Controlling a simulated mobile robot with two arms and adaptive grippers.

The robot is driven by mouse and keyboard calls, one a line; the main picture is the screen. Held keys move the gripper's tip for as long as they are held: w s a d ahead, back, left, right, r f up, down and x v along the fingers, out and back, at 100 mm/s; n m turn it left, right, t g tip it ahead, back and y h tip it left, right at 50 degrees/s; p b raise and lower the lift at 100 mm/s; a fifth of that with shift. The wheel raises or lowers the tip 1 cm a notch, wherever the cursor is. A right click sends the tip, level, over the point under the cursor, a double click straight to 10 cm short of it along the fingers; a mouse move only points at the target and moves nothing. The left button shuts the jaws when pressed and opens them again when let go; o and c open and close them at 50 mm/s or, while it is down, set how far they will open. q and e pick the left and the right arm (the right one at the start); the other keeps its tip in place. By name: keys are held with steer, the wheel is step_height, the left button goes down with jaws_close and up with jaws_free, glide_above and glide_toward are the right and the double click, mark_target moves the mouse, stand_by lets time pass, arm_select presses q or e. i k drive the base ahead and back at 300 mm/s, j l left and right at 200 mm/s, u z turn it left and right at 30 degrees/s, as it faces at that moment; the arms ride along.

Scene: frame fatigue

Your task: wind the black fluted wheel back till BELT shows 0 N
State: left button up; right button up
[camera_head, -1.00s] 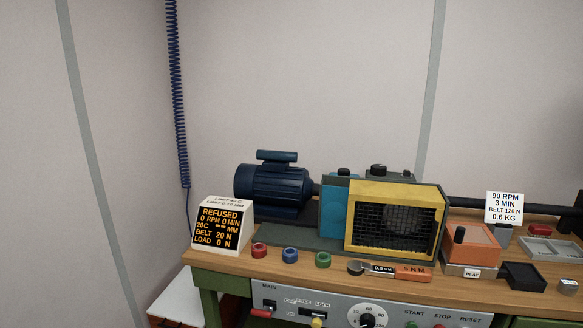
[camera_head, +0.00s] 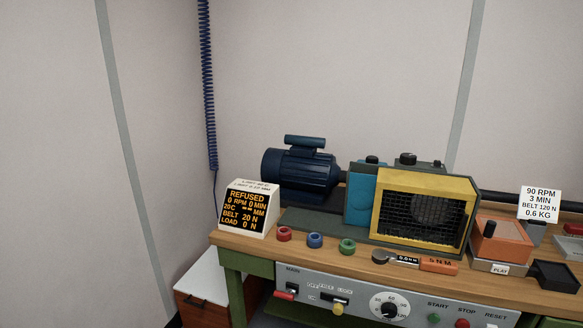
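The display box (camera_head: 249,209) stands at the left end of the bench. Its amber text reads REFUSED, 0 RPM, 0 MIN, 20C, BELT 20 N and LOAD 0 N. A black knob (camera_head: 405,159) sits on top of the machine behind the yellow mesh guard (camera_head: 424,209). A smaller black knob (camera_head: 372,160) tops the blue block (camera_head: 361,192). I cannot tell for certain which of these is the black fluted wheel, as fluting is too small to make out. Neither of my grippers shows.
A dark blue motor (camera_head: 301,172) stands behind the display. Red, blue and green rings (camera_head: 315,240) and an orange-handled tool (camera_head: 438,266) lie along the front. The control panel (camera_head: 410,298) is below. A card (camera_head: 539,204) reads 90 RPM, 3 MIN, BELT 120 N, 0.6 KG.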

mark_target(406, 159)
steer(key=i+j, duration=0.2)
steer(key=i, duration=0.3)
steer(key=i+j, duration=0.15)
steer(key=i, duration=0.35)
